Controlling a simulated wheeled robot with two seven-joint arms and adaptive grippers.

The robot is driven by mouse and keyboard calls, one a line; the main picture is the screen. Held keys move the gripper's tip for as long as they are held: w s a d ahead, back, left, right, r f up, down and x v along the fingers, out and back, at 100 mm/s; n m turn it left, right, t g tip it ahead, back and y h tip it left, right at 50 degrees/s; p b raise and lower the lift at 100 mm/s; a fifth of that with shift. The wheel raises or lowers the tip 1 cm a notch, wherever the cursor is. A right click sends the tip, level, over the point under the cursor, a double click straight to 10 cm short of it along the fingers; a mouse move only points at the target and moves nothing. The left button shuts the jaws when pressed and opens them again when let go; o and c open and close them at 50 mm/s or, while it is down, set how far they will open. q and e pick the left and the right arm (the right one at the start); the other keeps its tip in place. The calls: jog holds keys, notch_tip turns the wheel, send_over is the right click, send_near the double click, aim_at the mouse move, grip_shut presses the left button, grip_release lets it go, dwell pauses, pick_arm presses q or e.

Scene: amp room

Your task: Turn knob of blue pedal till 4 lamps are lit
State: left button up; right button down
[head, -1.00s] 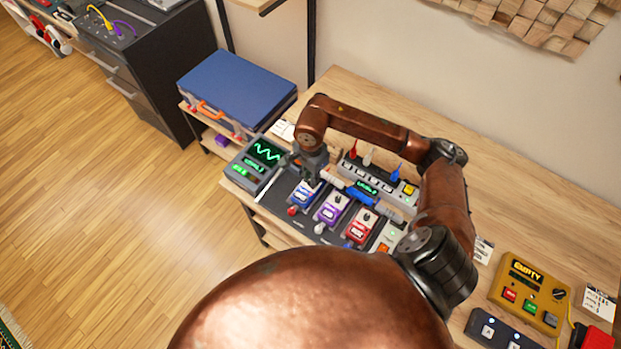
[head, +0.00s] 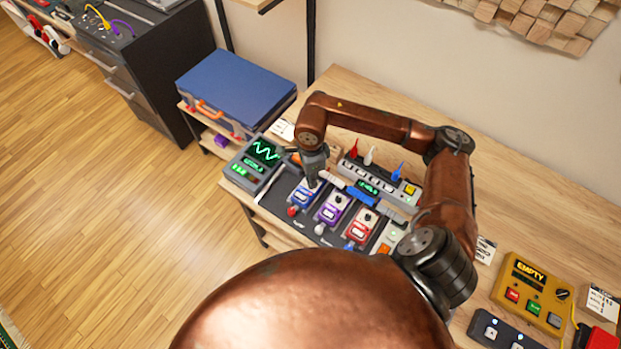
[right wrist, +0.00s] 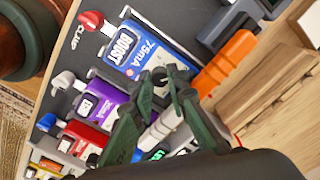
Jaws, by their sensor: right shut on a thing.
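The blue pedal (head: 301,197) stands at the left end of the row on the dark pedal board. It also shows in the right wrist view (right wrist: 138,55), with "BOOST" and "75mA" on its face. My right gripper (head: 313,182) is over the pedal's back end, pointing down. In the right wrist view its fingertips (right wrist: 167,78) are close together at that end, shut on the pedal's knob, which they mostly hide. I cannot make out how many lamps are lit on the pedal. My left gripper is not in view.
A purple pedal (head: 332,209) and a red pedal (head: 362,226) stand close to the right. A screen with a green wave (head: 265,150) is at the left. A power strip (head: 380,177) with switches lies behind. A yellow box (head: 532,290) stands at the right.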

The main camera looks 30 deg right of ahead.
jog(key=shift+m, duration=0.4)
jog(key=c, duration=1.9)
grip_release()
jog(key=shift+r, duration=4.05)
